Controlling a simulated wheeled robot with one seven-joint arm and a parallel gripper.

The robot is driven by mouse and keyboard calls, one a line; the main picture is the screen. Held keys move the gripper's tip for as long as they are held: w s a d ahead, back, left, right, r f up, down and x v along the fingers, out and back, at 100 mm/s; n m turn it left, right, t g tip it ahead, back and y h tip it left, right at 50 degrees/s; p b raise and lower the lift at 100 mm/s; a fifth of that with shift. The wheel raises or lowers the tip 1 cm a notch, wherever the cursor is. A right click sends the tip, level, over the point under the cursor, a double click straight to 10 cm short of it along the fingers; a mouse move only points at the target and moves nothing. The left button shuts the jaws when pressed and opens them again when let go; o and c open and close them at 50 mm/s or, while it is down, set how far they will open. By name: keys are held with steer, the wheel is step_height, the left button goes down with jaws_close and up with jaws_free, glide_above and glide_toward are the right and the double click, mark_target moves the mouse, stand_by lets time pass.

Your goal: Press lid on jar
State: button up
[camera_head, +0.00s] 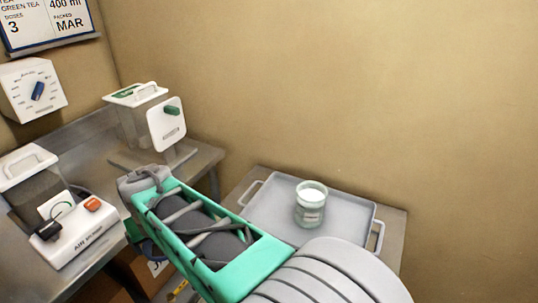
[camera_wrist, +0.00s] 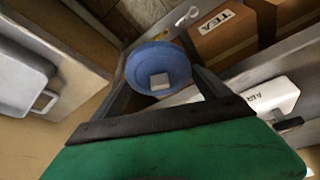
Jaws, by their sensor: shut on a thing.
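A round blue lid (camera_wrist: 145,78) with a pale square knob is in the wrist view, between the dark fingers of my gripper (camera_wrist: 157,60). My gripper is shut on it, apparently by its sides. A glass jar (camera_head: 310,210) stands upright on the grey tray (camera_head: 268,207) in the head view. Its top looks whitish; I cannot tell whether that is its contents or a cover. My gripper is away from the jar, to its left, and my arm hides its fingers in the head view. The tray also shows at the left of the wrist view (camera_wrist: 22,75), without the jar.
A metal bench at left carries a white device (camera_head: 80,232) with dark and orange knobs, and lidded clear containers (camera_head: 140,118). A brown box labelled TEA (camera_wrist: 232,30) lies low beside the lid. A dial (camera_head: 32,90) and a sign (camera_head: 50,20) are on the wall.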

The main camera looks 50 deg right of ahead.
steer(key=s+d+r+m+g+h+p, duration=0.1)
steer(key=s+d+r+m, duration=0.15)
steer(key=d, duration=0.45)
steer(key=s+d+r+m+h+p, duration=0.1)
steer(key=s+d+r+m, duration=0.15)
steer(key=d, duration=0.45)
steer(key=s+d+r+m+g+h+p, duration=0.1)
steer(key=s+d+r+m, duration=0.15)
steer(key=d, duration=0.45)
steer(key=s+d+r+m+g+p, duration=0.1)
steer(key=s+d+r+m, duration=0.1)
steer(key=s+d+m, duration=0.35)
steer(key=s+d+r+m+g+p, duration=0.1)
steer(key=s+d+r+m+g, duration=0.15)
steer(key=s+d, duration=0.65)
step_height(320, 180, down, 6)
steer(key=b, duration=0.5)
steer(key=shift+s+a+t, duration=0.2)
steer(key=shift+a+t, duration=0.05)
steer(key=shift+t, duration=0.2)
steer(key=shift+a+m, duration=0.15)
steer(key=shift+m, duration=0.1)
steer(key=shift+f, duration=0.2)
steer(key=o, duration=1.1)
